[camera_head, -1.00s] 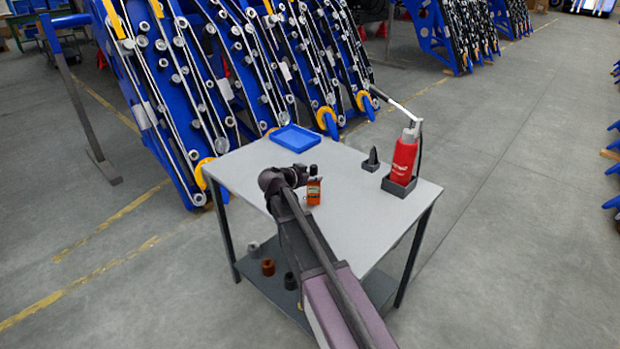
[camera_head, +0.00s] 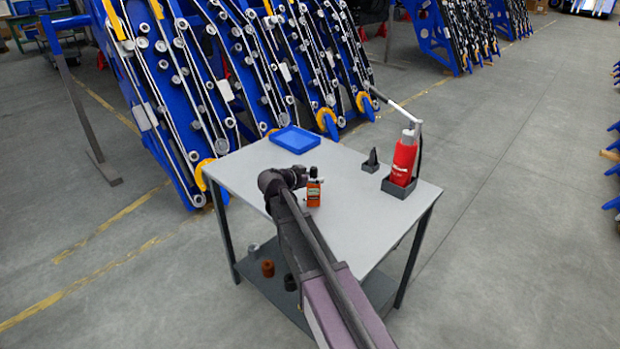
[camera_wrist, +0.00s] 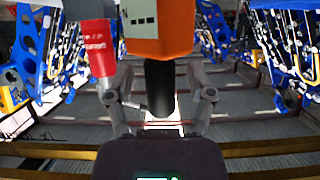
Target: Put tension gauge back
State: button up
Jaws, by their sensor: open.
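An orange device with a dark top, which looks like the tension gauge (camera_head: 314,193), is upright at the grey table, right beside my gripper (camera_head: 301,174). In the wrist view its orange body (camera_wrist: 160,38) fills the top middle, with a dark stem below it between my two fingers (camera_wrist: 160,92). The fingers are apart, one on each side of the stem. I cannot tell whether either touches it. My arm hides part of the table around the device.
The grey table (camera_head: 345,225) holds an empty blue tray (camera_head: 295,139) at the back, a small dark cone-shaped holder (camera_head: 371,161) and a red tool (camera_head: 403,163) in a dark stand at right. Several small spools sit on the lower shelf. Blue machine frames (camera_head: 185,85) stand behind.

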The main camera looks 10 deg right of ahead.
jog(key=p+v, duration=0.4)
jog(key=v, duration=0.7)
jog(key=shift+s+a, duration=0.3)
